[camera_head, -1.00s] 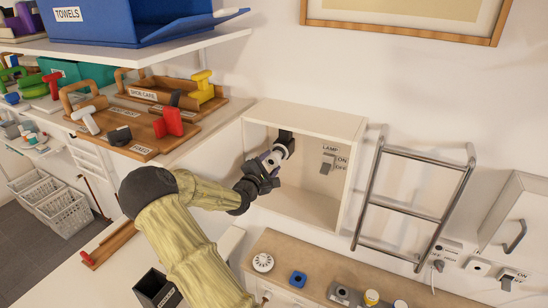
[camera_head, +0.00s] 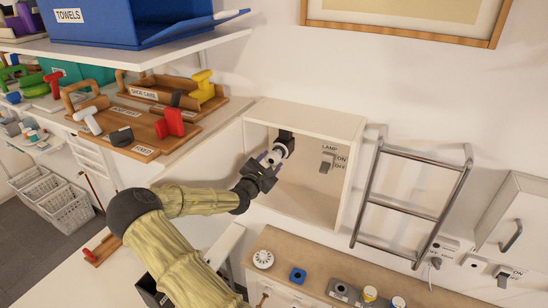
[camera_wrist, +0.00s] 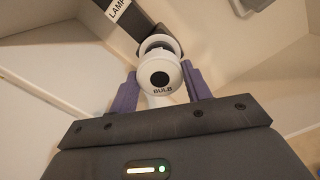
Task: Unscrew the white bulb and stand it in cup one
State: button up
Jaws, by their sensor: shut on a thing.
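In the head view my gripper (camera_head: 268,164) reaches into the open white box, with the bulb (camera_head: 277,156) just below the dark mount (camera_head: 285,138). Which item is cup one cannot be read.
The white box (camera_head: 305,115) has a LAMP switch (camera_head: 327,161) on its back wall. A wooden counter (camera_head: 320,265) below bears a blue holder (camera_head: 297,276), a grey holder (camera_head: 343,291) and a white round piece (camera_head: 263,259). A metal rack (camera_head: 410,205) stands right of the box.

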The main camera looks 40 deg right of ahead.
jog(key=o, duration=0.7)
jog(key=shift+o, duration=0.2)
jog(key=shift+s+a+f+b, duration=0.15)
jog(key=shift+a+b, duration=0.3)
jog(key=shift+a, duration=0.1)
jog(key=b+v, duration=0.6)
jog(key=v, duration=1)
jog(key=shift+s, duration=0.15)
jog(key=shift+a+b, duration=0.1)
jog(key=shift+b, duration=0.2)
jog(key=shift+c, duration=0.5)
